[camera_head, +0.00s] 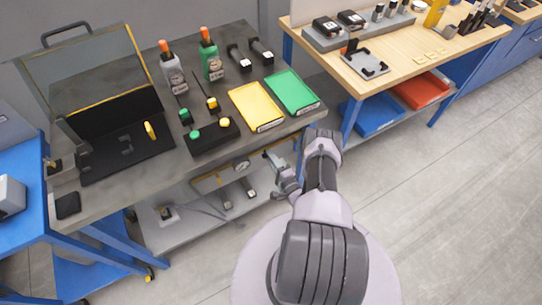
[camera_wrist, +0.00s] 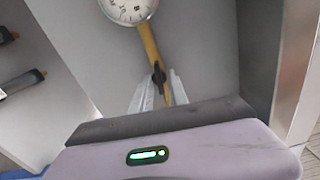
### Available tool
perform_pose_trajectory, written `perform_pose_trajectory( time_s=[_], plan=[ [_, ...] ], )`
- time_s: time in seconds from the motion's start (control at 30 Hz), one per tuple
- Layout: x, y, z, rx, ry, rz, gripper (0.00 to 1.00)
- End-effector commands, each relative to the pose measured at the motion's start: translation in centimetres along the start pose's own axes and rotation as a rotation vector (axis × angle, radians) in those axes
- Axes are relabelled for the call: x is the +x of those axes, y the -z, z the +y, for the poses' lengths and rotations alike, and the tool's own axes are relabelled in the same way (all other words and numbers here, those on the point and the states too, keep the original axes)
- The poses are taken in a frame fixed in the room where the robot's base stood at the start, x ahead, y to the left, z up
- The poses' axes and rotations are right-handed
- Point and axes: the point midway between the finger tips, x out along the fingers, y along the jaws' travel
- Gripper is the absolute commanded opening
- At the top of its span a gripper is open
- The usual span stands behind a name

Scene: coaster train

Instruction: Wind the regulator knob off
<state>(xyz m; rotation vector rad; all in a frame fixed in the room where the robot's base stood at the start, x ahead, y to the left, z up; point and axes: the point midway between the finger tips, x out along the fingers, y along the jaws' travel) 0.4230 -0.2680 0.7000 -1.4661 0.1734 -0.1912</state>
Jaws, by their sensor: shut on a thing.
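The regulator knob (camera_wrist: 158,74) is a small black part on a yellow pipe (camera_wrist: 149,45) in the wrist view. A round white pressure gauge (camera_wrist: 128,8) sits at the pipe's upper end; it also shows in the head view (camera_head: 242,166) below the front edge of the dark bench. My gripper (camera_wrist: 159,88) has its pale fingers on either side of the knob and is shut on it. In the head view my gripper (camera_head: 272,162) is low at the bench front, right of the gauge. The knob cannot be made out there.
The dark bench top (camera_head: 150,190) above holds a yellow tray (camera_head: 255,105), a green tray (camera_head: 291,92) and a black button box (camera_head: 212,135). A grey lower shelf (camera_head: 190,225) lies under it. A metal post (camera_wrist: 296,75) stands close on the right in the wrist view.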

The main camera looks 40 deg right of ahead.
Motion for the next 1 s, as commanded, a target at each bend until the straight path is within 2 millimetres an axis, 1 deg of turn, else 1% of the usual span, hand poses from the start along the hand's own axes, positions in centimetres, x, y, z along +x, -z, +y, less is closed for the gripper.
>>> perform_pose_trajectory(
  time_s=[0.03, 0.3, 0.8, 0.83, 0.9, 0.93, 1.0],
  plan=[
    [0.08, 0.10, -0.30, -0.021, 0.003, 0.002, 0.00],
    [0.08, 0.10, -0.21, -0.098, 0.003, 0.002, 0.00],
    [0.06, 0.10, -0.14, -0.114, 0.002, 0.002, 0.00],
    [0.07, 0.10, -0.14, -0.114, 0.002, 0.002, 0.22],
    [0.06, 0.09, -0.13, -0.114, 0.002, 0.002, 0.36],
    [0.05, 0.08, -0.12, -0.114, 0.002, 0.002, 0.40],
    [0.04, 0.07, -0.11, -0.113, 0.001, 0.001, 0.40]
  ],
)
